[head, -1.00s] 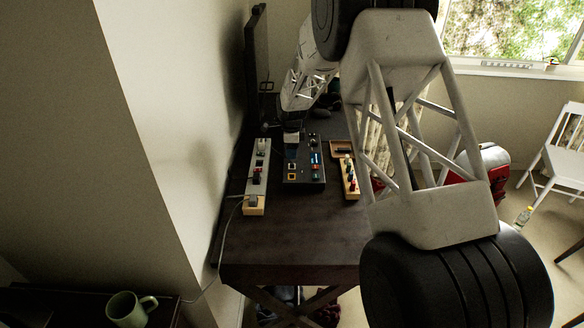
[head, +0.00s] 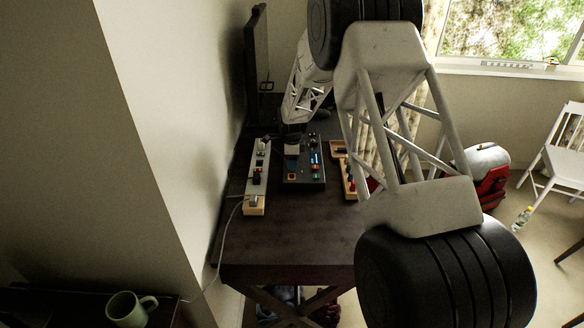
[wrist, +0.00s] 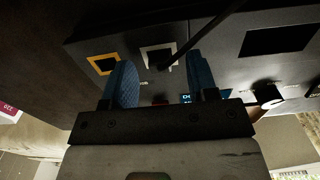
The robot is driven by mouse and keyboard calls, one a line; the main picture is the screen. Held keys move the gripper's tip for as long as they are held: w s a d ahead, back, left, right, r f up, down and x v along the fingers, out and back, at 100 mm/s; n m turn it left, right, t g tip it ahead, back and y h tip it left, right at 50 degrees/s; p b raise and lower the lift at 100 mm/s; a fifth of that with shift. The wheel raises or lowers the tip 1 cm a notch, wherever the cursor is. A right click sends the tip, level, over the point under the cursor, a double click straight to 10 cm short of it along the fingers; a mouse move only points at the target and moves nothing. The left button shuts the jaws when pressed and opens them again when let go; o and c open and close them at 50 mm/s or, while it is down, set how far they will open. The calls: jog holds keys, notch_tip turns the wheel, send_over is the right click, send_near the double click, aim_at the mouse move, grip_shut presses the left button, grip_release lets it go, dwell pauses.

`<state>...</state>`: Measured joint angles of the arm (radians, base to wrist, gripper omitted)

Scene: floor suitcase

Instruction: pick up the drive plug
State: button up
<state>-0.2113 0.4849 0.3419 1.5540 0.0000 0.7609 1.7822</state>
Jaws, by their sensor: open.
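My gripper (head: 292,149) is over the dark control box (head: 304,184) on the table in the head view. In the wrist view my gripper (wrist: 160,62) has its two blue fingers apart. A pale-framed square socket (wrist: 148,53) on the box face shows between the fingertips, with a dark cable or rod running up to the right from it. A yellow-framed socket (wrist: 95,60) is left of the left finger. I cannot tell which piece is the drive plug; nothing is clearly held, and the fingers hide part of the box face.
A pale power strip (head: 249,190) with several plugs lies left of the box. A wooden tray (head: 350,191) with small coloured parts is to the right, partly behind my arm. The table's front (head: 290,240) is clear. A green mug (head: 125,310) stands at lower left.

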dwell(0.5)
grip_shut()
jog(key=shift+r, duration=0.1)
jog(key=shift+r, duration=0.7)
notch_tip(320, 180, up, 2)
jog(key=shift+r, duration=0.15)
jog(key=s+d+r, duration=0.1)
jog(key=s+d, duration=0.2)
jog(key=s, duration=1.2)
jog(key=shift+s+d, duration=0.15)
jog(key=shift+s, duration=0.2)
